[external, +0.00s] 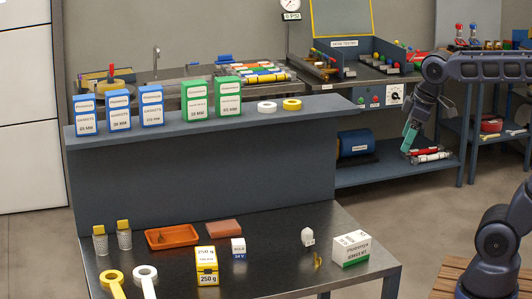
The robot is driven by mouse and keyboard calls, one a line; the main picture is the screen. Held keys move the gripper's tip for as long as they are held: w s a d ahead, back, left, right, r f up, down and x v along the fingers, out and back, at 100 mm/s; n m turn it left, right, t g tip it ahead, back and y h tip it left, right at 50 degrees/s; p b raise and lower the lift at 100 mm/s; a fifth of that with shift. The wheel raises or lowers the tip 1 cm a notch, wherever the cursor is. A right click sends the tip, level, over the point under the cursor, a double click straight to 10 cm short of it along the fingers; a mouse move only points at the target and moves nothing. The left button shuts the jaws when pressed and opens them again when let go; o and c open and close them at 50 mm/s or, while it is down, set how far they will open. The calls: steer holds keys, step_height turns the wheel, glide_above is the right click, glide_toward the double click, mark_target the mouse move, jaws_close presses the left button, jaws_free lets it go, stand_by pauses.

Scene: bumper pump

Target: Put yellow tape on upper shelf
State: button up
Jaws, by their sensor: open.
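A yellow tape roll (292,104) lies flat at the right part of the upper shelf (200,165), beside a white roll (267,106). A yellow ring with a strip-like tail (111,278) lies at the front left of the lower metal tabletop (285,225). A similar white ring with a tail (145,273) lies beside it. I cannot tell for sure whether these ringed pieces are tape. My gripper (407,149) hangs at the right, pointing down, apart from the shelf and both yellow rings. It is open, with a teal part at its end; the fingertips are small in view.
Blue boxes (119,111) and green boxes (228,97) stand on the upper shelf. The tabletop holds an orange tray (172,237), a yellow 250 g box (207,266) and a white-green box (351,249). The shelf's right end and the tabletop's middle front have free room.

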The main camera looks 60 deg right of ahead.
steer(key=s+a+f+m, duration=0.1)
steer(key=s+f+m, duration=0.1)
steer(key=s+f, duration=0.4)
steer(key=shift+m+t, duration=0.3)
